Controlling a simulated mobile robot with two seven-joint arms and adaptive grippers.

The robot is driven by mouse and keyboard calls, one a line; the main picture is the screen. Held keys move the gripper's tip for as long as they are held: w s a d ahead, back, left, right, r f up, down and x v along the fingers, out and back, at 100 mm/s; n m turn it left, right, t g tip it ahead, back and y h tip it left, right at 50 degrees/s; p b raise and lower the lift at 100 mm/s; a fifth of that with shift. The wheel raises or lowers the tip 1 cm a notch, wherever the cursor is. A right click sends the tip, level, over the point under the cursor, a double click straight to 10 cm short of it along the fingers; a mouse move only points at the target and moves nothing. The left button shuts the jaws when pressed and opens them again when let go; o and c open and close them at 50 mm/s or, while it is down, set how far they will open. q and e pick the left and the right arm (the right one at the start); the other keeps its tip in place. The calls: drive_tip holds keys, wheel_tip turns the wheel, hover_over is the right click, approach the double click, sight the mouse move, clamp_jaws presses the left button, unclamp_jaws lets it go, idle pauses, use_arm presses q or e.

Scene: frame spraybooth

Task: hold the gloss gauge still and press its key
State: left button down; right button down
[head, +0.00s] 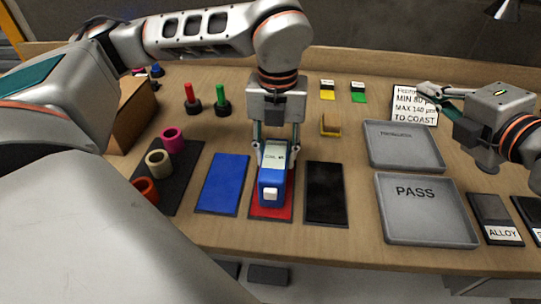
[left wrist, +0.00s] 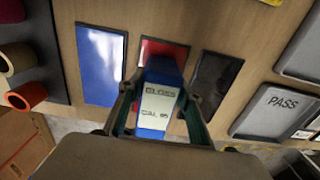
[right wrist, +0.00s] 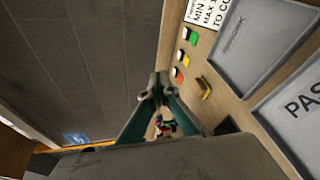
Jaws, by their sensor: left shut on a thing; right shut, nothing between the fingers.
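The gloss gauge (head: 272,178) is a blue block with a pale label face. It sits on the red panel (head: 285,208), and a white square, perhaps its key (head: 270,194), shows at its near end. My left gripper (head: 276,150) is shut on the gauge from above, one finger on each side. The left wrist view shows the gauge (left wrist: 160,105) between the fingers, its label reading "GLOSS" and "CAL" with a number. My right gripper (head: 425,90) is shut and empty, well to the right, near the white sign; its closed fingers show in the right wrist view (right wrist: 157,88).
A blue panel (head: 222,184) and a black panel (head: 325,194) flank the red one. A PASS tray (head: 425,232) and another grey tray (head: 402,132) stand right. A yellow bracket (head: 330,126) lies behind. Coloured rings on a dark mat (head: 190,180) and a brown box (head: 130,115) are left.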

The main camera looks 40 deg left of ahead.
use_arm(q)
drive_tip(key=shift+f, duration=0.15)
use_arm(e)
drive_tip(key=s+a+f+n+g, duration=0.2)
drive_tip(key=s+a+f+n, duration=0.15)
drive_tip(key=s, duration=0.55)
drive_tip(key=s+a+f+n+g, duration=0.2)
drive_tip(key=s+a+n, duration=0.2)
drive_tip(key=s, duration=0.4)
drive_tip(key=n+g, duration=0.2)
drive_tip(key=n, duration=0.5)
approach(269, 198)
drive_tip(key=shift+h, duration=0.4)
drive_tip(key=shift+s+a+x, duration=0.1)
drive_tip(key=shift+s+x, duration=0.1)
drive_tip(key=shift+x, duration=1.3)
drive_tip(key=shift+s+a+x, duration=0.15)
drive_tip(key=shift+x, duration=1.35)
drive_tip(key=shift+r, duration=0.15)
drive_tip(key=shift+w+a, duration=0.2)
drive_tip(key=shift+w, duration=0.2)
drive_tip(key=shift+s+d, duration=0.45)
drive_tip(key=shift+s, duration=0.25)
drive_tip(key=shift+s+d, duration=0.45)
drive_tip(key=shift+s, duration=0.3)
drive_tip(key=shift+s+d, duration=0.45)
drive_tip(key=shift+s, duration=0.25)
